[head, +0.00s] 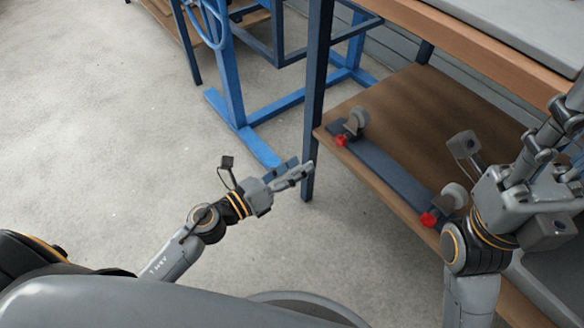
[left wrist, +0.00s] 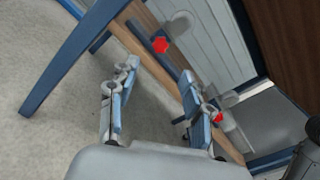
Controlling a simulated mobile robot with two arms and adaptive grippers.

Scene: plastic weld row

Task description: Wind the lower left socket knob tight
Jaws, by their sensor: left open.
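Two red socket knobs sit along the front of a blue-grey rail (head: 385,172) on the lower shelf, each with a grey round part behind it. The left knob (head: 341,141) is near the shelf's left end, and it also shows in the left wrist view (left wrist: 160,45). The right knob (head: 428,219) is further along, seen beside the right finger in the left wrist view (left wrist: 218,117). My left gripper (head: 296,174) is open and empty, out in front of the shelf and apart from both knobs. My right gripper (head: 560,155) is at the right; its fingertips are unclear.
A dark blue table leg (head: 316,95) stands just beyond my left gripper, at the shelf's left end. The wooden shelf (head: 415,105) lies under an orange-edged tabletop (head: 470,50). A blue frame (head: 235,80) stands behind. The concrete floor (head: 100,120) at left is clear.

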